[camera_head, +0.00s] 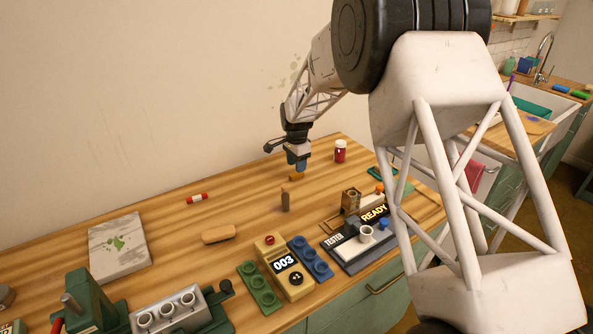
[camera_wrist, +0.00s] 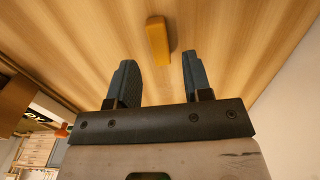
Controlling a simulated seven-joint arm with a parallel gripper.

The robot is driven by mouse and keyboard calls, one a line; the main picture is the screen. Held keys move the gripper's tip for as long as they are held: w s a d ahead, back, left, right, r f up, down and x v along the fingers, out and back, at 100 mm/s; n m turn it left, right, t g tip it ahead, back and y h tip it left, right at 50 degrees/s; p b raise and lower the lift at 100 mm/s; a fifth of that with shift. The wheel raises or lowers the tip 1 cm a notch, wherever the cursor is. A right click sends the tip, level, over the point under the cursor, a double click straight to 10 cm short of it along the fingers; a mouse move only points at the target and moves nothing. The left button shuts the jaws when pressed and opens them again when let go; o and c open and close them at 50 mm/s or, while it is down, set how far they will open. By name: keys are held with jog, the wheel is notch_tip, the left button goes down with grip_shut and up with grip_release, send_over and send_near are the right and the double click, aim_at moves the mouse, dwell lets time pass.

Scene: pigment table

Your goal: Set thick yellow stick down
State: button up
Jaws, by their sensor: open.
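The thick yellow stick (camera_wrist: 157,41) lies on the wooden table, just beyond and between the fingertips in the wrist view. In the head view the stick (camera_head: 296,176) shows as a small orange-yellow piece right below the fingers. My gripper (camera_wrist: 157,68) is open and empty, its two blue-grey fingers apart. In the head view my gripper (camera_head: 297,168) is pointed down just above the stick at the back of the table. I cannot tell the exact height of the gap between fingertips and stick.
A red jar (camera_head: 340,151) stands to the right of the gripper. A brown upright block (camera_head: 285,199) is in front. The tester (camera_head: 362,240), a counter box (camera_head: 284,266), a green tray (camera_head: 259,290) and a blue tray (camera_head: 311,260) lie nearer. Table left of the gripper is mostly clear.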

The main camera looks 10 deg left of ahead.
notch_tip(320, 180, up, 8)
dwell(0.5)
jog(key=shift+r, duration=0.15)
dwell(0.6)
jog(key=s+d+r+n+t, duration=0.1)
jog(key=s+d+r+n, duration=0.1)
jog(key=s+d+r, duration=0.8)
jog(key=s+d+r+n, duration=0.2)
jog(key=s+d+r, duration=0.4)
jog(key=s+d, duration=0.7)
jog(key=s+d+f+n, duration=0.1)
jog(key=s+d, duration=0.3)
jog(key=s, duration=0.6)
jog(key=s+d+f+n+t, duration=0.1)
jog(key=s+d, duration=0.4)
jog(key=s, duration=0.5)
jog(key=s+d+f+n, duration=0.1)
jog(key=s+d, duration=0.3)
jog(key=s, duration=0.6)
jog(key=shift+d+n+t, duration=0.3)
jog(key=shift+d+n, duration=0.1)
jog(key=shift+n, duration=0.5)
